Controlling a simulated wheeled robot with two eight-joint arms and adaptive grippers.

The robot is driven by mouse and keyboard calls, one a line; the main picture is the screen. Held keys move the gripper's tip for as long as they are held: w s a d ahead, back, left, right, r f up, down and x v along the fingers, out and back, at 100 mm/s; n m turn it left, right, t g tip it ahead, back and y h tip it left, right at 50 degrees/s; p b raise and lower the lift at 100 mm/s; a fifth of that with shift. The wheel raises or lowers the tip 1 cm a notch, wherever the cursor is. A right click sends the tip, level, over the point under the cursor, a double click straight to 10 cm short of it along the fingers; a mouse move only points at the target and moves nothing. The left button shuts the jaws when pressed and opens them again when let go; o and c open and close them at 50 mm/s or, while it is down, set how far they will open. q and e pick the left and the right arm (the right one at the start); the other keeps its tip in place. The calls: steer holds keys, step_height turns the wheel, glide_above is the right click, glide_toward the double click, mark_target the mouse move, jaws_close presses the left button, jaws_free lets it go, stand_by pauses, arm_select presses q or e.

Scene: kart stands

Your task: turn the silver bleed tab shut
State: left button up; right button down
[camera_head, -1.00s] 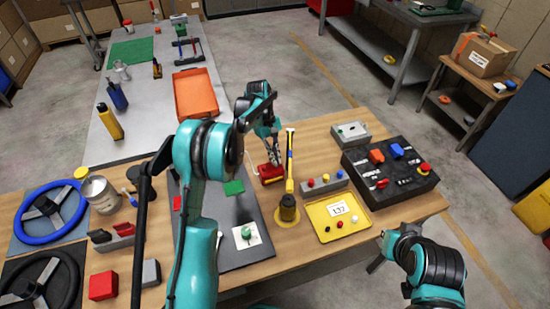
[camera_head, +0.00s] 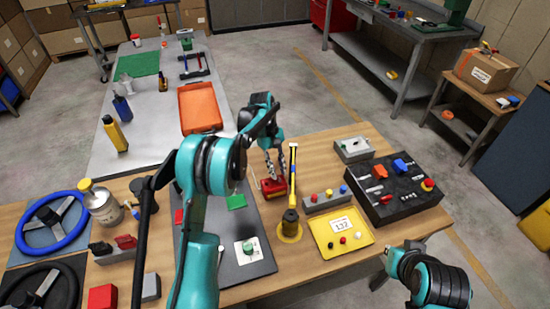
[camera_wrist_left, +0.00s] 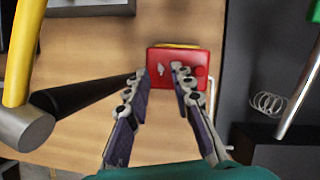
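A small silver tab (camera_wrist_left: 163,70) shows on the face of a red block (camera_wrist_left: 195,57) in the left wrist view. It lies between the fingertips of my left gripper (camera_wrist_left: 160,72), with a gap visible on both sides. The left gripper is open, one finger by the block's left edge and the other over its face. In the head view, the left gripper (camera_head: 272,172) points down at the red block (camera_head: 273,188) on the wooden table; the tab is too small to make out there.
A grey button strip (camera_head: 326,200), yellow tray (camera_head: 322,238) and black switch panel (camera_head: 405,203) are farther right. A dark mat (camera_head: 220,262) lies left and in front.

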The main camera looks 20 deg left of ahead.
arm_select(q)
steer(key=v, duration=1.1)
steer(key=shift+o, duration=0.3)
steer(key=shift+a+f, duration=0.1)
